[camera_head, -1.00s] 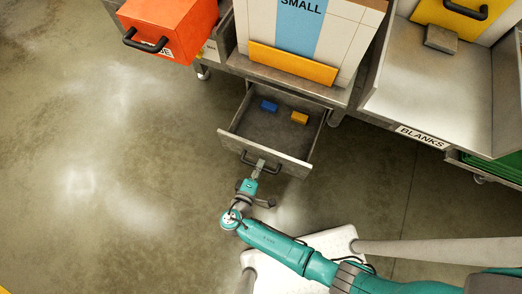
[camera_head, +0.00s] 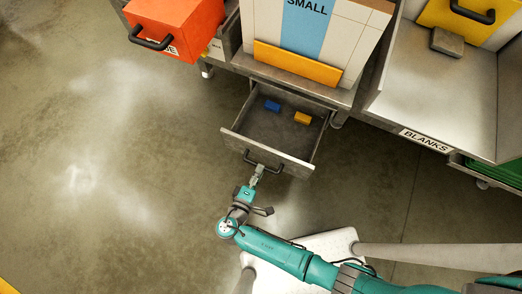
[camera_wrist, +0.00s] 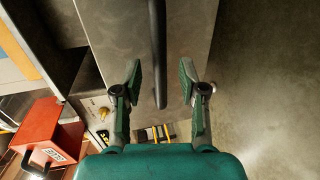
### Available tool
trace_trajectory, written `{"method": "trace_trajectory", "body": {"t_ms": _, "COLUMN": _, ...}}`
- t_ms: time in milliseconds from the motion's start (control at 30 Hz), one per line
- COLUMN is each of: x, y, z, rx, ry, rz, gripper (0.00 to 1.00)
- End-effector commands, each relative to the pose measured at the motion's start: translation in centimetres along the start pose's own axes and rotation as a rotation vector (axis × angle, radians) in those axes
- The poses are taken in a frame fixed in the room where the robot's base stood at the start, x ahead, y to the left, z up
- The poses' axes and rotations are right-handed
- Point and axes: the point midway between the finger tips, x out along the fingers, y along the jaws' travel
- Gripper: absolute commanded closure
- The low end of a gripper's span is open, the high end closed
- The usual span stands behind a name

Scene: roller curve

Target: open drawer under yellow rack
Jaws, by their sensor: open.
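The grey drawer (camera_head: 241,143) under the rack with the yellow front strip (camera_head: 294,63) stands pulled out. A small blue block and a small yellow block lie inside it. Its black handle (camera_head: 263,163) is on the front face. My gripper (camera_head: 257,170) is open, just in front of the handle. In the wrist view, the handle (camera_wrist: 158,50) runs as a dark bar between the spread fingers of my gripper (camera_wrist: 161,70), and the fingers appear clear of it. The grey drawer front (camera_wrist: 190,30) lies behind the bar.
An orange bin (camera_head: 172,25) with a black handle is at the upper left. A metal bay labelled BLANKS (camera_head: 440,90) with a grey block (camera_head: 445,42) is at the right. The concrete floor (camera_head: 100,190) left of the drawer is clear.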

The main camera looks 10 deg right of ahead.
Motion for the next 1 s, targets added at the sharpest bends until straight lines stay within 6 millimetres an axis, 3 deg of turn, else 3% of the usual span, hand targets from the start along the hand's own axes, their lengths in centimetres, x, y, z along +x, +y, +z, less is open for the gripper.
{"method": "trace_trajectory", "body": {"t_ms": 200, "x": -2.9, "y": 0.0, "z": -0.1, "rx": 0.001, "ry": 0.003, "rz": 0.000, "gripper": 0.59}}
{"method": "trace_trajectory", "body": {"t_ms": 400, "x": -4.2, "y": 0.0, "z": 0.0, "rx": 0.000, "ry": 0.001, "rz": -0.001, "gripper": 0.59}}
{"method": "trace_trajectory", "body": {"t_ms": 1000, "x": -4.4, "y": 0.0, "z": 0.0, "rx": 0.001, "ry": 0.000, "rz": 0.000, "gripper": 0.59}}
